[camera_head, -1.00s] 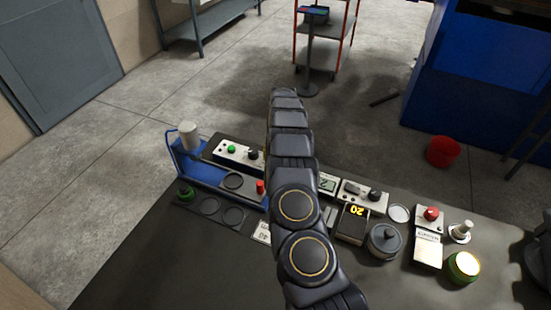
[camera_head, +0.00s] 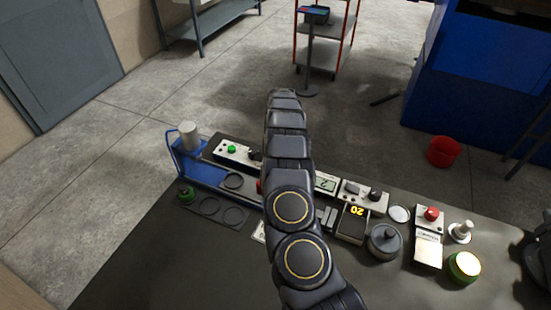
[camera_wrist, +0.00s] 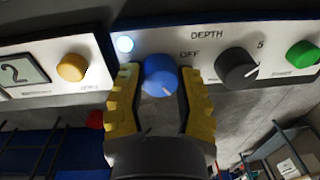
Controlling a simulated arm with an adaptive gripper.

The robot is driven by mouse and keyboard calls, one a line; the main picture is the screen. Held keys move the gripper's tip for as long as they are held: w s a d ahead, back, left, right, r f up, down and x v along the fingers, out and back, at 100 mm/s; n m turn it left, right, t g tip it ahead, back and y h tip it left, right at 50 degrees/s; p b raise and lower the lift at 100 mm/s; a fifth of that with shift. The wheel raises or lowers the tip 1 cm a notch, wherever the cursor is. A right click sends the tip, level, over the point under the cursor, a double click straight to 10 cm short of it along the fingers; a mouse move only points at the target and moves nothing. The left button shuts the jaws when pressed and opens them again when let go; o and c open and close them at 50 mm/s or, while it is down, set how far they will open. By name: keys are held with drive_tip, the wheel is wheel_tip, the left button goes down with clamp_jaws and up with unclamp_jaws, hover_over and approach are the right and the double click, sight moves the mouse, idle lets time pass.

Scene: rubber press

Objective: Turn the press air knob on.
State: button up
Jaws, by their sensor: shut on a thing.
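The round blue knob (camera_wrist: 160,76) sits on a white panel (camera_wrist: 216,38) in the wrist view. It has a thin white mark near its lower right edge. "OFF" is printed to its right and "DEPTH" above that. My gripper (camera_wrist: 158,84) has its yellow fingers on either side of the knob, shut on it. A small lamp (camera_wrist: 124,43) left of the knob is lit bluish white. In the head view the gripper and blue knob are hidden behind my arm; the panel's end (camera_head: 218,148) shows to the left.
A black knob (camera_wrist: 236,68) and green button (camera_wrist: 303,54) are to the right in the wrist view; a yellow button (camera_wrist: 72,67) and display (camera_wrist: 22,72) are left. In the head view, a blue rack (camera_head: 185,160) and several small devices stand on the dark table (camera_head: 150,255).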

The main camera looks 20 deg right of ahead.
drive_tip(key=o, duration=1.1)
drive_tip(key=shift+s+d+f, duration=0.1)
drive_tip(key=shift+f, duration=0.05)
drive_tip(key=shift+o, duration=0.2)
drive_tip(key=shift+r, duration=0.65)
wheel_tip(320, 180, up, 11)
drive_tip(key=shift+s+d, duration=0.15)
drive_tip(key=shift+s, duration=0.1)
